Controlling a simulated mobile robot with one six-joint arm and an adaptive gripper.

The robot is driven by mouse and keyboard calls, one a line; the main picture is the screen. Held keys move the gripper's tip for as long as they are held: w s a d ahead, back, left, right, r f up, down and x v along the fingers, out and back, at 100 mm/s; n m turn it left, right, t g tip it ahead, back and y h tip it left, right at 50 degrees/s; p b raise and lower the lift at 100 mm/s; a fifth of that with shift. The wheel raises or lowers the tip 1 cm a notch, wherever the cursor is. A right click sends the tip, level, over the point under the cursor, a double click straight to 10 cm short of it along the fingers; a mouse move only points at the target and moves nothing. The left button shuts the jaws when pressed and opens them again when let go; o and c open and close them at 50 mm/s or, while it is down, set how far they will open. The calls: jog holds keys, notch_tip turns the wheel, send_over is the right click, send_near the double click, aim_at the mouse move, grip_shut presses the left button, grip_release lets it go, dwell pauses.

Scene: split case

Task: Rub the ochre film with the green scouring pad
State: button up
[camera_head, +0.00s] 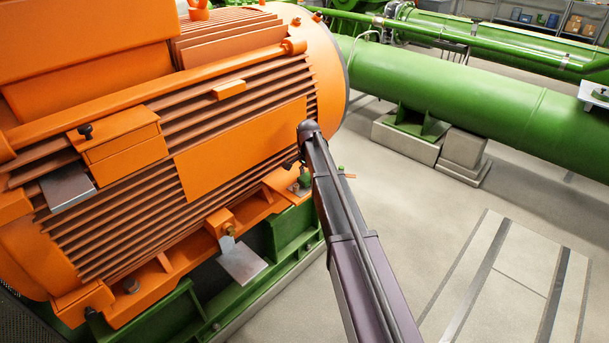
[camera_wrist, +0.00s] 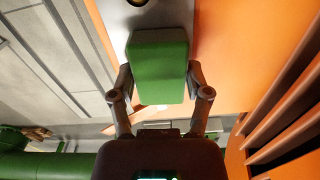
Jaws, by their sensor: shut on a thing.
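The green scouring pad (camera_wrist: 160,66) is a thick green block in the wrist view, held between the two dark fingers of my gripper (camera_wrist: 159,78). The fingers press on its left and right sides. Beyond the pad, at the top of the wrist view, is a grey metal surface (camera_wrist: 178,14) with a dark round part at the upper edge. I cannot tell whether the pad touches that surface. I cannot make out the ochre film in either view. In the head view my arm reaches toward the orange machine, and my gripper is mostly hidden behind it.
The large orange ribbed machine (camera_head: 245,140) fills the left of the head view, on a green base (camera_head: 295,228). Grey plates jut out at its left (camera_head: 68,188) and lower front (camera_head: 242,262). A green pipe (camera_head: 480,100) runs behind. The floor (camera_head: 400,215) at right is clear.

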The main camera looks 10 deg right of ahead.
jog(key=shift+s+d, duration=0.3)
jog(key=shift+s, duration=0.2)
jog(key=shift+s+d, duration=0.1)
jog(key=shift+s, duration=0.05)
jog(key=shift+s+d, duration=0.95)
jog(key=shift+s, duration=0.25)
jog(key=shift+r+p, duration=3.05)
jog(key=shift+p, duration=0.05)
jog(key=shift+r+p, duration=1.5)
